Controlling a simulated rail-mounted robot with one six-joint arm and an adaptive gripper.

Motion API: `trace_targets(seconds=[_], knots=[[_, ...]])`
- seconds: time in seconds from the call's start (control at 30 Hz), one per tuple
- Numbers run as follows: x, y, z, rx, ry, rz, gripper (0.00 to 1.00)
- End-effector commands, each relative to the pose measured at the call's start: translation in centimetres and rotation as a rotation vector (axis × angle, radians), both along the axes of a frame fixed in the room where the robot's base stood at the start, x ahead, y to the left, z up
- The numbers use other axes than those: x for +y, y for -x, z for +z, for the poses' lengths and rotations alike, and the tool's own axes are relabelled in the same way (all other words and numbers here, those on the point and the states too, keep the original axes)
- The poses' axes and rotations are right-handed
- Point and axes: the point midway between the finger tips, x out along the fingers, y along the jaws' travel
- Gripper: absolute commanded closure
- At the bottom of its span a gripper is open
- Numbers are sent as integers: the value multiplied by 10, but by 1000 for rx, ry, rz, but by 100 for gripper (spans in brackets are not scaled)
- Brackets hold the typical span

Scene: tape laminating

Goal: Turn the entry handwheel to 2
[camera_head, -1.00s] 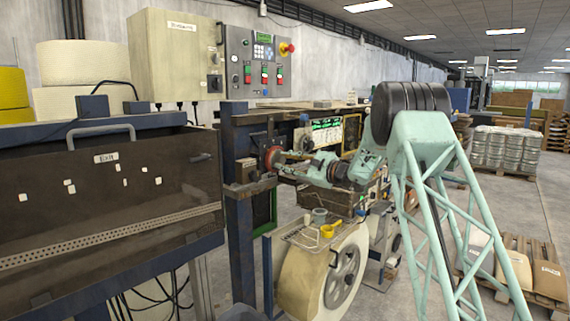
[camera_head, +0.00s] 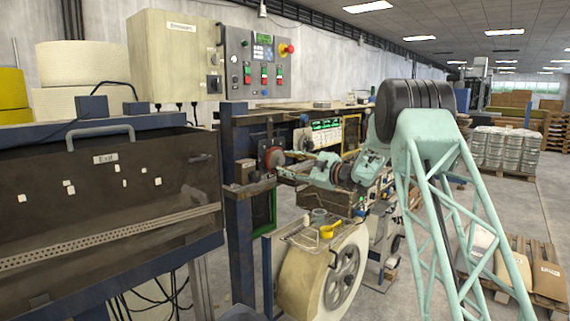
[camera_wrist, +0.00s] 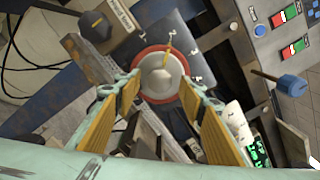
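The entry handwheel (camera_wrist: 141,55) has a red rim and a pale round hub, with a yellow pointer across its upper part in the wrist view. Small white marks surround it on a dark plate (camera_wrist: 180,35); their numbers are too small to read. In the head view the handwheel (camera_head: 274,158) is a small red disc on the machine's front. My gripper (camera_wrist: 161,82) is open, its two yellow-padded fingers on either side of the wheel's lower part. I cannot tell whether they touch the rim. In the head view my gripper (camera_head: 287,159) faces the wheel from the right.
A control panel (camera_head: 258,62) with buttons and a beige cabinet (camera_head: 168,55) stand above the machine. A dark hexagonal knob (camera_wrist: 94,24) and a blue knob (camera_wrist: 292,85) flank the wheel in the wrist view. A large roll (camera_head: 305,280) sits below my arm.

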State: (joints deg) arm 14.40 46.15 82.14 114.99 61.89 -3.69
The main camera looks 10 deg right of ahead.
Motion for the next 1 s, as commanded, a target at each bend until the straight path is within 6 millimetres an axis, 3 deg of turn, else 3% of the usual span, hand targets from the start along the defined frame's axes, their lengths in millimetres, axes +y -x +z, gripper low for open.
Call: trace_targets(seconds=[0.6, 1.0], knots=[[-52, 65, 0, 2, 0, -2, 63], [-66, 82, -1, 1, 0, -1, 63]])
